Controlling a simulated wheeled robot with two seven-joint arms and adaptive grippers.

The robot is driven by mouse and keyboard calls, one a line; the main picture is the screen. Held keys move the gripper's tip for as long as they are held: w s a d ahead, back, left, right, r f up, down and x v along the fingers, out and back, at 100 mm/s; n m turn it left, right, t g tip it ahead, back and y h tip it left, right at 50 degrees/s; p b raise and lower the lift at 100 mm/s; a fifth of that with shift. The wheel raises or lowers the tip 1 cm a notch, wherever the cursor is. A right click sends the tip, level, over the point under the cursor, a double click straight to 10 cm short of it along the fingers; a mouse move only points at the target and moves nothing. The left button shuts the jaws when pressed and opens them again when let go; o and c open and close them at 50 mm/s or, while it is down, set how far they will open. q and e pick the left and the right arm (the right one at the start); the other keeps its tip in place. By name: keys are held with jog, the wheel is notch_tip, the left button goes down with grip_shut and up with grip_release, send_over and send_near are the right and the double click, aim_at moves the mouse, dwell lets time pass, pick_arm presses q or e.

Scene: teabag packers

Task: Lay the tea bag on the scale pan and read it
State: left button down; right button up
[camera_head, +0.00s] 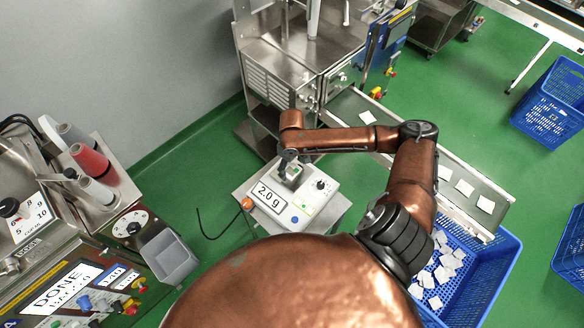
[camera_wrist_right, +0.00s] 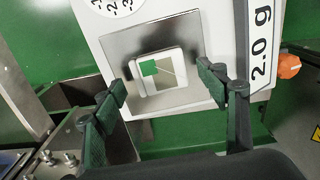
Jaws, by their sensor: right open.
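The white tea bag (camera_wrist_right: 160,72) with a green tag lies on the square metal scale pan (camera_wrist_right: 121,45), in the right wrist view. The scale (camera_head: 306,211) stands on a small metal table in the head view, and its display (camera_head: 267,197) reads 2.0 g; the same reading shows sideways in the wrist view. My right gripper (camera_head: 290,163) is over the pan. In the wrist view its two fingers are spread on either side of the tea bag, apart from it. In the head view the gripper partly hides the pan. My left gripper is not in view.
A conveyor (camera_head: 452,207) with several white tea bags runs at the right, above a blue crate (camera_head: 492,290) holding more. A machine at the left has a DONE screen (camera_head: 62,290) and a grey bin (camera_head: 170,257). An orange knob (camera_head: 247,203) is beside the scale.

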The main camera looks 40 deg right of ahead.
aim_at(292, 171)
notch_tip(292, 171, up, 11)
jog(key=p, duration=0.1)
jog(key=shift+p, duration=0.3)
dwell(0.4)
